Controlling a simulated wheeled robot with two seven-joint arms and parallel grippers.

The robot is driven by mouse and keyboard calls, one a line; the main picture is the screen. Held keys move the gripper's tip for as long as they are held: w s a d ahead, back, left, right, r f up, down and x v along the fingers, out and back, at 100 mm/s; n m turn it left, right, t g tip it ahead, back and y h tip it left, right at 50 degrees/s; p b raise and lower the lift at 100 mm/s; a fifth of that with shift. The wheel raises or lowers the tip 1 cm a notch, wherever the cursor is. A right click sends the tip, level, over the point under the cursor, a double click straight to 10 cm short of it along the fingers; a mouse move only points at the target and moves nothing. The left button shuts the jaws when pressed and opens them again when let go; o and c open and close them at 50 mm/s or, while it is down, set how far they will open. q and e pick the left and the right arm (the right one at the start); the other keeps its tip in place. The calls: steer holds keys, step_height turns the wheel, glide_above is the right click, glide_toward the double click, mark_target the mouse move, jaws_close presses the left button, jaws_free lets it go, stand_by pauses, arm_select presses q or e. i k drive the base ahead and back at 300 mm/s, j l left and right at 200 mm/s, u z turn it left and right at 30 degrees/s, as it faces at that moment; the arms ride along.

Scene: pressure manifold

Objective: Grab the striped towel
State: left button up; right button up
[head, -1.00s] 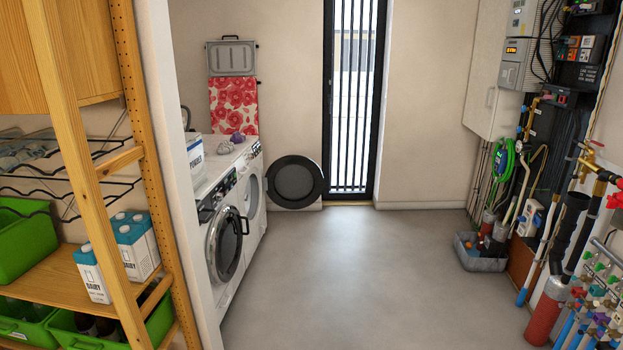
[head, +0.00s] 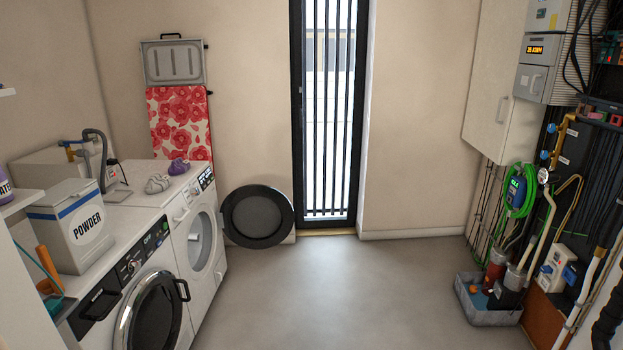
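No striped towel can be made out in the head view. Two balled cloths, one grey (head: 158,184) and one purple (head: 179,167), lie on top of the far white machine (head: 201,240); I see no clear stripes on them. Neither of my grippers is in view.
A near washer (head: 154,312) with a round dark door stands at the left, with a powder box (head: 72,226) on top. A floral ironing board (head: 180,125) leans on the back wall beside a round dark basin (head: 257,216). Pipes and a grey tub (head: 487,300) line the right. The middle floor (head: 335,295) is clear.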

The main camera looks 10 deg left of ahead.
mark_target(157, 183)
steer(key=i, duration=1.85)
